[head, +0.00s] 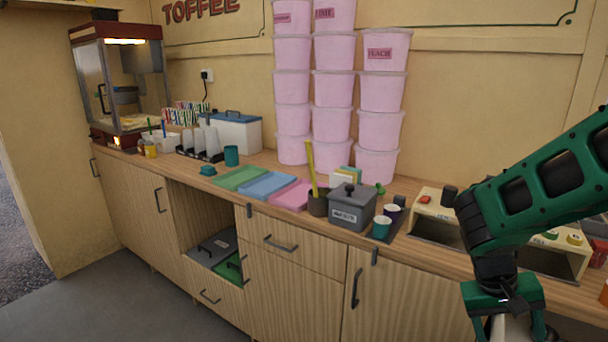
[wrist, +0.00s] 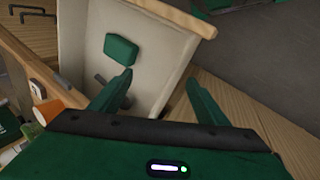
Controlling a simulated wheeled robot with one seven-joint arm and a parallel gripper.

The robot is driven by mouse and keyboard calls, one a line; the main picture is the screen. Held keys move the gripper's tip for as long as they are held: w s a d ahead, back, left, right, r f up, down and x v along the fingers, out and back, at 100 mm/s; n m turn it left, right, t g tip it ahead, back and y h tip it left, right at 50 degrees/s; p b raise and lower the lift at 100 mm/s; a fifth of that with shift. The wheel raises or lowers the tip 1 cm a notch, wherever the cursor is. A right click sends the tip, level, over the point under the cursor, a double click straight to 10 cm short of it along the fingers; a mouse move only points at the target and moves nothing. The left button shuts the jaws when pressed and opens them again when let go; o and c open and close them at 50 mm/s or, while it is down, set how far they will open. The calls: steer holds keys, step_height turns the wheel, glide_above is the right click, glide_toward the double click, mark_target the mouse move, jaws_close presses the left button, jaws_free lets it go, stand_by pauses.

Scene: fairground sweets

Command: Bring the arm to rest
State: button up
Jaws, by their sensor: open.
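My gripper (head: 508,325) is at the lower right of the head view, at the end of my green and black arm, in front of the counter's right end. In the wrist view my gripper (wrist: 165,92) shows two green fingers spread apart with nothing held between them. Beyond the fingers is a pale, tilted panel or bin (wrist: 150,45) with a wooden edge and a green patch on it. I cannot tell exactly what it is. The fingertips are partly cut off by the bottom of the head view.
The wooden counter (head: 262,158) runs along the wall. Stacked pink tubs (head: 378,130) rise behind. An orange item (wrist: 48,111) lies left in the wrist view. The floor (head: 190,320) in front is clear.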

steer(key=s+r+y, duration=0.1)
steer(key=s+r, duration=0.1)
steer(key=s, duration=0.1)
steer(key=s+a+r+m+t+y, duration=0.1)
steer(key=s+r+y, duration=0.1)
steer(key=s, duration=0.2)
steer(key=s+r+m+y, duration=0.1)
steer(key=s+r, duration=0.1)
steer(key=s, duration=0.1)
steer(key=shift+s+a+r+t+y, duration=0.25)
steer(key=shift+r+t+y, duration=0.05)
steer(key=shift+r, duration=0.05)
steer(key=shift+s+a+r, duration=0.15)
steer(key=shift+s+r, duration=0.1)
steer(key=shift+s, duration=0.1)
